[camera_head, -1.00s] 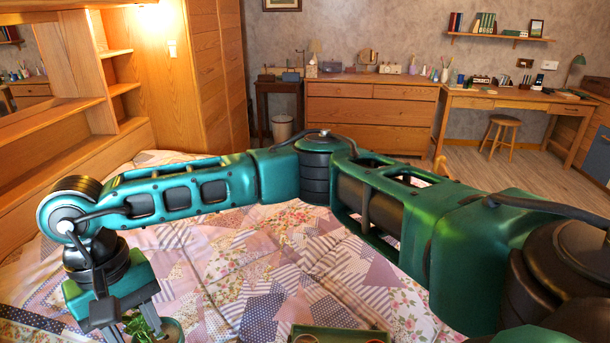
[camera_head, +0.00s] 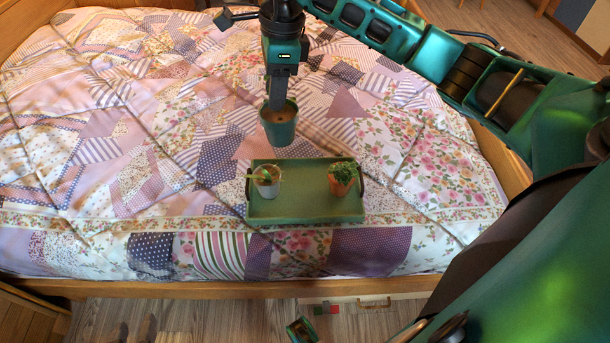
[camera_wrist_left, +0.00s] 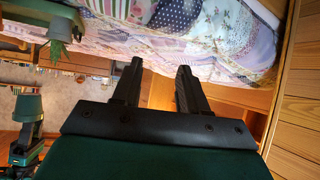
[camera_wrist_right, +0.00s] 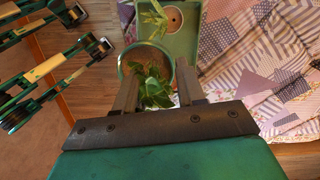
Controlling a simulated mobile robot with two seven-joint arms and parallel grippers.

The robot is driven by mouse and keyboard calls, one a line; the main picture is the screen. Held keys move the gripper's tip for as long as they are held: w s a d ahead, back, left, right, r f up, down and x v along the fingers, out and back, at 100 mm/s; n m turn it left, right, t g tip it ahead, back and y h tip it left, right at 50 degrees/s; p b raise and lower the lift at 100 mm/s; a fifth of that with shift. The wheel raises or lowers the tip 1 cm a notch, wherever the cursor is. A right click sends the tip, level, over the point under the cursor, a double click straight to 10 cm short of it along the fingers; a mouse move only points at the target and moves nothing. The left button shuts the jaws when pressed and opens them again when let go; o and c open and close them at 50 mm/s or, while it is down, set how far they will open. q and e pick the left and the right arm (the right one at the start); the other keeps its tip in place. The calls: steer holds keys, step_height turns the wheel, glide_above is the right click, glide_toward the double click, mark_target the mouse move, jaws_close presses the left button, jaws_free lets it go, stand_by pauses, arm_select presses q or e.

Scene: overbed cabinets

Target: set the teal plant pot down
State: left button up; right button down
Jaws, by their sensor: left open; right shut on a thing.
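In the head view, my right gripper (camera_head: 279,100) holds the teal plant pot (camera_head: 281,131) upright at its rim, just behind the green tray (camera_head: 305,208). Whether the pot's base touches the bedspread is unclear. In the right wrist view, the fingers (camera_wrist_right: 157,76) straddle the teal pot's rim (camera_wrist_right: 143,48) and its green leaves (camera_wrist_right: 150,88). My left gripper (camera_wrist_left: 160,72) is open and empty in the left wrist view, low beside the bed; I cannot clearly pick it out in the head view.
The tray's middle is clear. Patchwork bedspread (camera_head: 150,190) surrounds it, above the wooden bed edge (camera_head: 200,289). Small items lie on the floor.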

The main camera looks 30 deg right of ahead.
steer(key=d+f+m+b, duration=0.2)
steer(key=d+f+m, duration=0.2)
steer(key=d+m, duration=0.2)
arm_select(q)
steer(key=shift+h, duration=0.3)
steer(key=f+b, duration=0.1)
steer(key=b, duration=0.1)
steer(key=d+f+b, duration=0.1)
steer(key=f, duration=0.1)
steer(key=w+d+f+b, duration=0.1)
steer(key=f+b, duration=0.1)
steer(key=shift+f+b, duration=0.15)
steer(key=shift+b, duration=0.15)
arm_select(e)
step_height(320, 180, down, 20)
steer(key=d, duration=0.1)
steer(key=shift+t, duration=0.4)
steer(key=shift+w, duration=0.1)
steer(key=shift+f, duration=0.1)
steer(key=c, duration=0.7)
jaws_free()
arm_select(q)
steer(key=shift+w, duration=0.1)
